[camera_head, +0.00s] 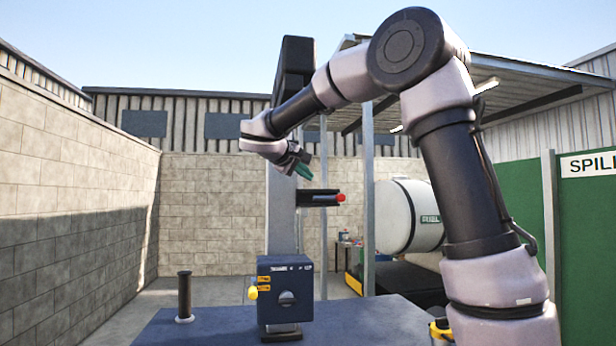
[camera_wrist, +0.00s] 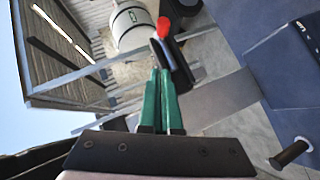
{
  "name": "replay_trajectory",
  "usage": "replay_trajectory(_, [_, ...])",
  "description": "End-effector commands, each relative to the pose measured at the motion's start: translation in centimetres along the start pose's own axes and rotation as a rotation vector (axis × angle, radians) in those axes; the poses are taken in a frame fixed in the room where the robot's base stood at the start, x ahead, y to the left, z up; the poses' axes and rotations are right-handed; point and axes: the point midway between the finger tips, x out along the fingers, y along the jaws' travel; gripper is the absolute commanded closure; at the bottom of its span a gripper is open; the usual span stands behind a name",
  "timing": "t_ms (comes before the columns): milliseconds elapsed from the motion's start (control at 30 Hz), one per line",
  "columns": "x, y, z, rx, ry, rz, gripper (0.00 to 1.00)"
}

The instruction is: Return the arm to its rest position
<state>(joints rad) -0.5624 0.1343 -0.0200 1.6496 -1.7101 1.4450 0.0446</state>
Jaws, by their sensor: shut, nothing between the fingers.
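My gripper (camera_head: 302,168) is raised at the end of my bent arm, in the upper middle of the head view. It is beside a grey upright post (camera_head: 281,215), above a short black bar with a red tip (camera_head: 340,197). In the wrist view the green fingers of my gripper (camera_wrist: 161,75) are together with nothing between them. The black bar with the red tip (camera_wrist: 164,27) shows just beyond the fingertips there. I cannot tell whether they touch.
A blue-grey box with a knob (camera_head: 285,290) stands on a dark blue surface (camera_head: 365,325). A black upright handle (camera_head: 184,296) is at left. A white tank (camera_head: 405,215) sits under a metal canopy. A block wall (camera_head: 50,190) runs along the left. The air left of the post is clear.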

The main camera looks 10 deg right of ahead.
Motion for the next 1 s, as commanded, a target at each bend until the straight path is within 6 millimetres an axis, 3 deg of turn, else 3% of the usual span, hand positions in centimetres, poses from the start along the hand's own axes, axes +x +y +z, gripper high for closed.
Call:
replay_trajectory(267, [0.0,0.0,0.1,0.001,-0.001,-0.002,1.0])
replay_trajectory(367, [0.3,0.2,1.8,0.019,-0.023,-0.038,1.0])
replay_trajectory(467, [0.7,0.1,6.2,0.071,-0.08,-0.139,1.0])
replay_trajectory(567, [0.3,-0.7,12.8,0.168,-0.155,-0.296,1.0])
replay_trajectory(700, [-2.3,-3.4,21.4,0.361,-0.242,-0.53,1.0])
replay_trajectory(800, [-5.0,-5.8,26.1,0.53,-0.283,-0.678,1.0])
replay_trajectory(900, [-7.9,-8.1,29.4,0.711,-0.304,-0.802,1.0])
replay_trajectory(1000, [-10.2,-10.0,31.4,0.877,-0.311,-0.891,1.0])
